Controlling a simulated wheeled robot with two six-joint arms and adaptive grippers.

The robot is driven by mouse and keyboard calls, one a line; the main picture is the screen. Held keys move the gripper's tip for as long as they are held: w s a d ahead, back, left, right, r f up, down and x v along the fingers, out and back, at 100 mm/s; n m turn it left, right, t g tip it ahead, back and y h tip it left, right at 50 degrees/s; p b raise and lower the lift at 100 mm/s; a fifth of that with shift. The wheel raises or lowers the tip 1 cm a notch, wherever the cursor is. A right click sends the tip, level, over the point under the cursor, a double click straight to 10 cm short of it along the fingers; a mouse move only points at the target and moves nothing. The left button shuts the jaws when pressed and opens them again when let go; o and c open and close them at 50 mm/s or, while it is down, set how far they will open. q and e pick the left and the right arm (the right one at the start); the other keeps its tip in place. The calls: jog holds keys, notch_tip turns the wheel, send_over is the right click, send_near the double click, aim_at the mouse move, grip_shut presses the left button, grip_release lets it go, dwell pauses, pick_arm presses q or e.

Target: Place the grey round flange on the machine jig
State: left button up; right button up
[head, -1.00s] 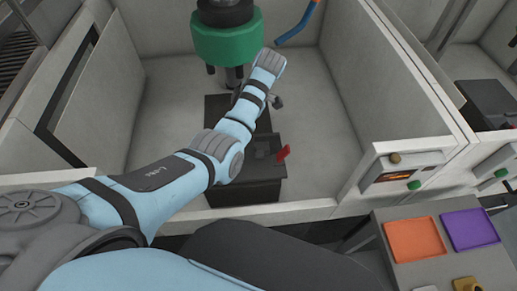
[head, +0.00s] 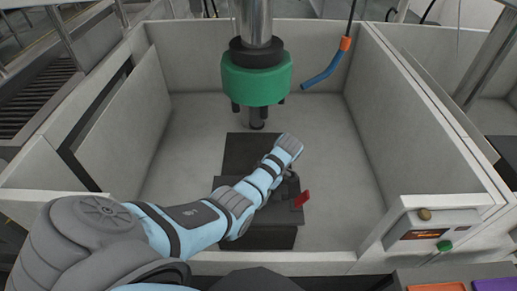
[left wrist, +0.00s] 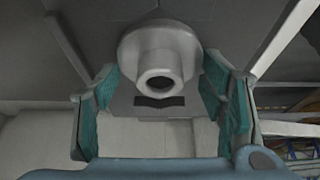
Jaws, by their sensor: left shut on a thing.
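In the left wrist view, the grey round flange (left wrist: 160,48), with a hollow central hub, sits between the teal pads of my left gripper (left wrist: 158,88), which is shut on it. A grey surface with a dark slot lies beyond the flange. In the head view, my left arm reaches over the machine jig (head: 262,236), a dark block with a red handle (head: 303,199) on the machine floor. The arm hides most of the gripper and the flange there, so I cannot tell whether the flange touches the jig. My right gripper is not in view.
A green machine head (head: 256,78) with a spindle hangs above and behind my wrist. A blue hose (head: 321,77) hangs to its right. Light walls enclose the bay, with a control panel (head: 432,232) at front right. The floor on both sides is clear.

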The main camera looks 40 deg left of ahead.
pick_arm(q)
jog(key=o, duration=1.6)
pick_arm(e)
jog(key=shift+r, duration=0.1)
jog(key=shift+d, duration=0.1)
